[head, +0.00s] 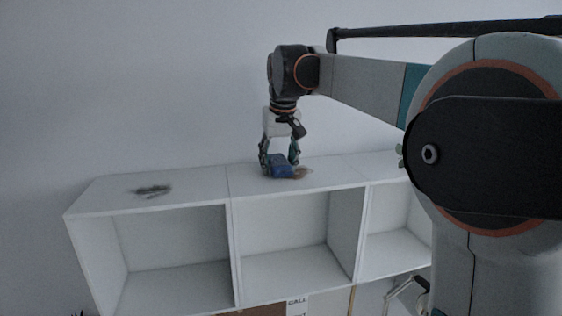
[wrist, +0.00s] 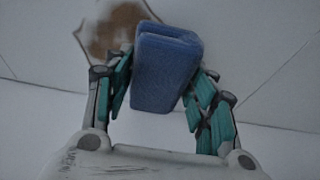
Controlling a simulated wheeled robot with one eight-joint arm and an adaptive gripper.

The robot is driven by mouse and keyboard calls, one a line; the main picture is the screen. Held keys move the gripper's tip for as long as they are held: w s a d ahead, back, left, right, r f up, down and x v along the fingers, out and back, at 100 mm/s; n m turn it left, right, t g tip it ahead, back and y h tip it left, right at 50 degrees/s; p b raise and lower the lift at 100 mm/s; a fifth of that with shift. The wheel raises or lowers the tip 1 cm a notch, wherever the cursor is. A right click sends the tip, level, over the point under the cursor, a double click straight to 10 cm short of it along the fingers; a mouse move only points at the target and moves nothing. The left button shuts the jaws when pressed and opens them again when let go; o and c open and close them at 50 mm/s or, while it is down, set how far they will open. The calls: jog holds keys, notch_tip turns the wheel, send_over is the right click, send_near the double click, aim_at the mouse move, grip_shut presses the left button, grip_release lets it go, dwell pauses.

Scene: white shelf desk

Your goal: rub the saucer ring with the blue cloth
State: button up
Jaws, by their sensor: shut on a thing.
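The blue cloth (head: 284,171) is a folded pad in my gripper (head: 280,166), at the top of the white shelf desk (head: 215,190). In the wrist view the cloth (wrist: 165,68) sits between the two teal-lined fingers of my gripper (wrist: 160,85), which are shut on it. A brown stain, which looks like the saucer ring (wrist: 112,30), lies on the white top just beyond the cloth and is partly hidden by it. In the head view the brown mark (head: 302,173) shows at the cloth's right side. I cannot tell whether the cloth touches the top.
A dark grey smudge (head: 150,191) lies on the left part of the desk top. Open compartments (head: 290,250) are below the top. A wall (head: 130,90) stands behind the desk. Something green (head: 400,155) shows at the right, partly behind my arm.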

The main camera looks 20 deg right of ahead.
aim_at(276, 159)
jog(key=shift+w+a+r+p, duration=0.1)
jog(key=shift+a+r+p, duration=0.35)
jog(key=shift+a+r, duration=0.3)
jog(key=shift+d+r+p, duration=0.35)
jog(key=shift+r+p, duration=0.05)
jog(key=shift+r, duration=0.2)
jog(key=shift+d+r+p, duration=0.3)
jog(key=shift+r+p, duration=0.05)
jog(key=shift+r, duration=0.2)
jog(key=shift+a+r+p, duration=0.2)
jog(key=shift+r+p, duration=0.1)
jog(key=shift+r, duration=0.25)
jog(key=shift+a+r+p, duration=0.2)
jog(key=shift+r+p, duration=0.05)
jog(key=shift+r, duration=0.25)
jog(key=shift+d+r, duration=0.25)
jog(key=shift+r, duration=0.4)
jog(key=shift+a+r, duration=0.15)
jog(key=shift+r, duration=0.05)
